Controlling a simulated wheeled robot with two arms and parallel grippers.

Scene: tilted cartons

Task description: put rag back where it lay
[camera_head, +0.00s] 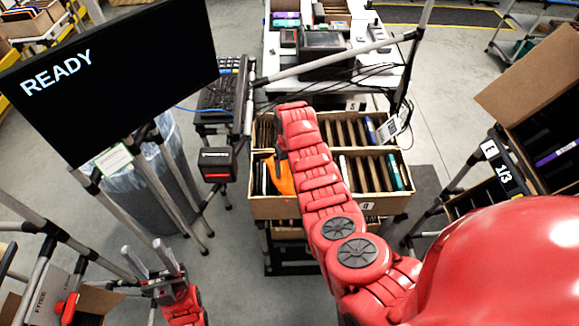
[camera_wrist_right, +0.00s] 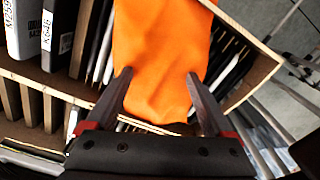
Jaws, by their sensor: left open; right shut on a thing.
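The orange rag (camera_head: 280,175) hangs at the left part of the front carton (camera_head: 275,208) in the head view. In the right wrist view the rag (camera_wrist_right: 157,60) fills the space between the fingers of my right gripper (camera_wrist_right: 160,76), which is shut on it. The rag is over the carton's upright items; whether it rests on them I cannot tell. In the head view my right arm covers part of the carton, and the right gripper is mostly hidden. My left gripper (camera_head: 154,262) is open and empty at the lower left, away from the cartons.
A second divided carton (camera_head: 378,118) stands behind the front one. A black READY screen (camera_head: 110,75) and a bin (camera_head: 150,180) stand at left. Tilted cartons (camera_head: 530,90) are at right. Bare floor lies between my left gripper and the carton rack.

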